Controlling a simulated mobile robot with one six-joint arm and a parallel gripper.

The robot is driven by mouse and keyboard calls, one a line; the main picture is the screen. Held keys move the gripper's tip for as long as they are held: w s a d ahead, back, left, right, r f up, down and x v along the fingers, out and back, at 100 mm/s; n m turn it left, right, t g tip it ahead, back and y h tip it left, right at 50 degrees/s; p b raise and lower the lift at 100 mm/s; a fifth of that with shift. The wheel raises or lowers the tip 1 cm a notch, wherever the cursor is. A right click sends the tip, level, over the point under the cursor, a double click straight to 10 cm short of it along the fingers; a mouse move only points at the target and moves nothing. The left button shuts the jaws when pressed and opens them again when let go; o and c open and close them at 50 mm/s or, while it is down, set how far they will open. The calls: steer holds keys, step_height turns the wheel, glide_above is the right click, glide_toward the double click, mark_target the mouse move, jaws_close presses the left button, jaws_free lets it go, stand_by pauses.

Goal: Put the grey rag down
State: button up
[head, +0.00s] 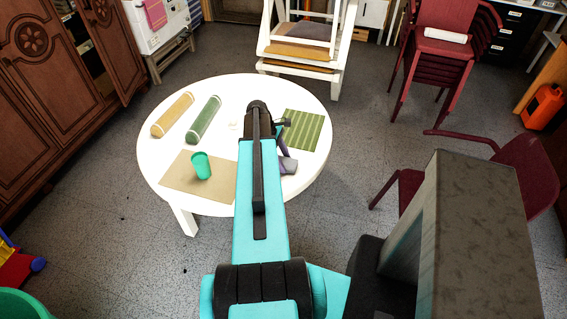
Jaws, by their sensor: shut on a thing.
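My gripper (282,124) is over the right half of the round white table (225,95), partly hidden behind my teal arm. It is shut on the grey rag (288,165), which shows as a small grey-purple piece just right of the arm, below the gripper. The rest of the rag is hidden by the arm. I cannot tell whether its lower end touches the table.
On the table are a green striped mat (305,129), a tan roll (172,114), a green roll (204,119), and a green cup (201,166) on a brown mat (178,181). Dark red chairs (441,60) stand right; a wooden cabinet (60,60) stands left.

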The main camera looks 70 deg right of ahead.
steer(key=o, duration=0.9)
steer(key=shift+f, duration=0.1)
steer(key=shift+r, duration=0.2)
steer(key=shift+b+v, duration=1.6)
steer(key=shift+v, duration=4.35)
